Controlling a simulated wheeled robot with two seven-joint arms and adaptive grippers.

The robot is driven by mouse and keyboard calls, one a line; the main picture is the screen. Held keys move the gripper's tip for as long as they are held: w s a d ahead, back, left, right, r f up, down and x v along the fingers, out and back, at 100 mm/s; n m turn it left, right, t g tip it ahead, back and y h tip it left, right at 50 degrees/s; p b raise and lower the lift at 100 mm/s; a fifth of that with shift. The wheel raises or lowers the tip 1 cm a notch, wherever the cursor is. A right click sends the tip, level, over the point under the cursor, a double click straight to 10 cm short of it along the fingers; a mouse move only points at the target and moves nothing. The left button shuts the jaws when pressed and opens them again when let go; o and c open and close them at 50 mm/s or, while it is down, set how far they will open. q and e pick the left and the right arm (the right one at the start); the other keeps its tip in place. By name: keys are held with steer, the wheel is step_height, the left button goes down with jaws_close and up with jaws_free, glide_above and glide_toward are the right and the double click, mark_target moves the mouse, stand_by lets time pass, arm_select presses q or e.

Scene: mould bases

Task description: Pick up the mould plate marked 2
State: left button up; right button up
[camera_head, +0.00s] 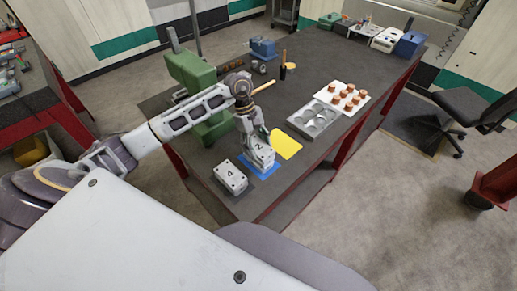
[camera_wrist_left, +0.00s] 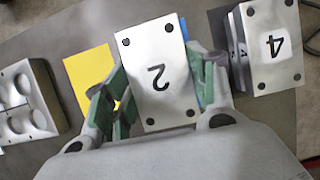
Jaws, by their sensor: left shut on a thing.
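The mould plate marked 2 (camera_head: 261,154) is a pale metal block with dark corner holes, over the blue mat (camera_head: 247,169) on the workbench. In the left wrist view this plate (camera_wrist_left: 157,72) fills the middle. My left gripper (camera_head: 257,146) comes down on it from above. Its green-padded fingers are on either side of the plate, shut on it, as the left wrist view of the gripper (camera_wrist_left: 163,88) shows. I cannot tell whether the plate is clear of what lies under it. My right gripper is not in view.
A block marked 4 (camera_head: 231,176) stands close by on a dark mat (camera_wrist_left: 219,25). A yellow mat (camera_head: 287,144) lies on the other side. A metal mould tray (camera_head: 314,120), a white board (camera_head: 335,98) with copper-coloured pieces and a green machine (camera_head: 190,72) stand farther along the workbench.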

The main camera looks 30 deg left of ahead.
mark_target(258, 145)
arm_select(q)
steer(key=shift+r, duration=0.1)
steer(key=shift+w+r, duration=0.1)
steer(key=shift+r, duration=0.55)
steer(key=shift+r+b, duration=1.2)
steer(key=shift+r, duration=3.1)
